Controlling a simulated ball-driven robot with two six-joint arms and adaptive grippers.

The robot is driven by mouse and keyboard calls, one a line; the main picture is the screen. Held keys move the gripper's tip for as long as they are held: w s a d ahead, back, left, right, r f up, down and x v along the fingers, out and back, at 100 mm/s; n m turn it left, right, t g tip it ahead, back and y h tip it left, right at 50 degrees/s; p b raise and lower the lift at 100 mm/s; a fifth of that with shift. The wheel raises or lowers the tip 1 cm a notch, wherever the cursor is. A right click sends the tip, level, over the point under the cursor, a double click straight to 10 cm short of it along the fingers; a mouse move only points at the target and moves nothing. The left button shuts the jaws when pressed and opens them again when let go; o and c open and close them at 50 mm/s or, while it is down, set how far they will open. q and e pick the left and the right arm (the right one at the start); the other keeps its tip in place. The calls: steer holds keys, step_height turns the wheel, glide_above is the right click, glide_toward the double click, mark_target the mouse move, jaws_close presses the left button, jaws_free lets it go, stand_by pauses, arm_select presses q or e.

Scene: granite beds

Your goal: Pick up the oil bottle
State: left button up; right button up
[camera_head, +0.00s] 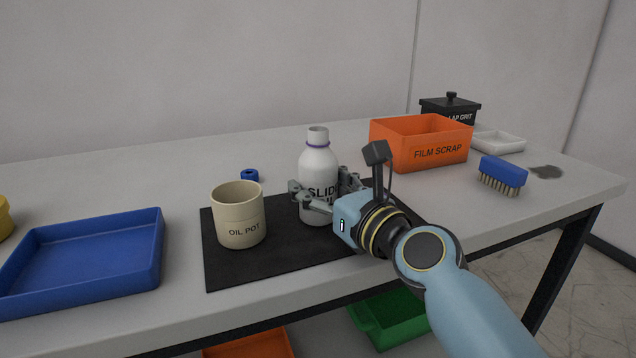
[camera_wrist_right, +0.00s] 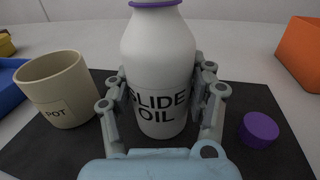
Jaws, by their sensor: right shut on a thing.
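The oil bottle (camera_head: 318,165) is white with a purple neck ring, an open top and the words SLIDE OIL. It stands upright on a black mat (camera_head: 250,271). My right gripper (camera_head: 325,196) is shut on the bottle's lower body, one finger on each side. In the right wrist view the bottle (camera_wrist_right: 158,60) sits between both fingers of the gripper (camera_wrist_right: 160,100). The bottle's base appears to be on the mat; I see no clear gap. My left gripper is not in view.
A cream oil pot (camera_head: 238,222) stands left of the bottle. A purple cap (camera_wrist_right: 259,129) lies on the mat to the right. A blue tray (camera_head: 90,282), orange film scrap box (camera_head: 388,150), blue brush (camera_head: 503,170), white dish (camera_head: 498,142) and black lap grit box (camera_head: 440,108) surround the mat.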

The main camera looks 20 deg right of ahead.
steer(key=c, duration=0.3)
steer(key=shift+r, duration=0.2)
